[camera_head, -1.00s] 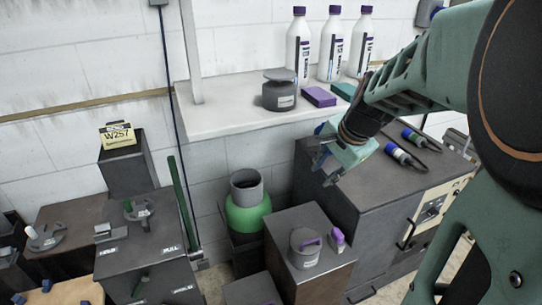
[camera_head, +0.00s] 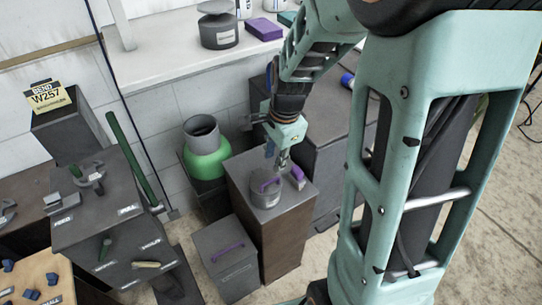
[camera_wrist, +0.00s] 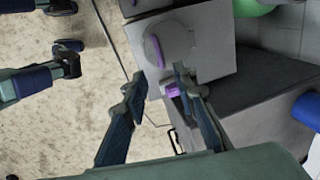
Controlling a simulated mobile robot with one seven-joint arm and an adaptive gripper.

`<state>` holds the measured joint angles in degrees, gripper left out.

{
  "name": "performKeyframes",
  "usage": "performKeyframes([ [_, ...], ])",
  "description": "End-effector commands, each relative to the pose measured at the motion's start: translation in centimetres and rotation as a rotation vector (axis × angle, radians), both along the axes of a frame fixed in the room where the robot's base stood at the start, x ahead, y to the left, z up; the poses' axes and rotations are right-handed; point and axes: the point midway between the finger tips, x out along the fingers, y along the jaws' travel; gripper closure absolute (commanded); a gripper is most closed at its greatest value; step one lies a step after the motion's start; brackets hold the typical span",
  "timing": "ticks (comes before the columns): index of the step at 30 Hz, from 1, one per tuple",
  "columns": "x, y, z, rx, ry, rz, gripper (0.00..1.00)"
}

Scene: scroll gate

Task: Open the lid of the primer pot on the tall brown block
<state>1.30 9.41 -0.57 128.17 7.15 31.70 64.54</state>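The primer pot (camera_head: 265,195) is a round grey pot with a purple handle on its lid. It stands upright on the grey top of the tall brown block (camera_head: 280,243), and the lid looks closed. It also shows in the wrist view (camera_wrist: 178,45), just beyond my fingertips. My gripper (camera_head: 280,160) points down above the back of the block top, close to the pot. In the wrist view my gripper (camera_wrist: 160,80) is open, with nothing held between its two blue fingers. The head view does not clearly show whether a finger touches the pot.
A small purple-and-white item (camera_head: 298,177) stands right beside the pot. A green vessel with a grey collar (camera_head: 207,160) is behind left. A lower grey box with a purple handle (camera_head: 225,262) stands in front. Another lidded pot (camera_head: 219,32) is on the white shelf (camera_head: 165,58).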

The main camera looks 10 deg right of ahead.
Motion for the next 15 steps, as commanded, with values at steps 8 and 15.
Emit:
performKeyframes([
  [8,0.1,0.4,-2.2,0.002,0.010,-0.002,0.74],
  [15,0.8,0.6,-6.1,0.003,0.011,-0.002,0.74],
])
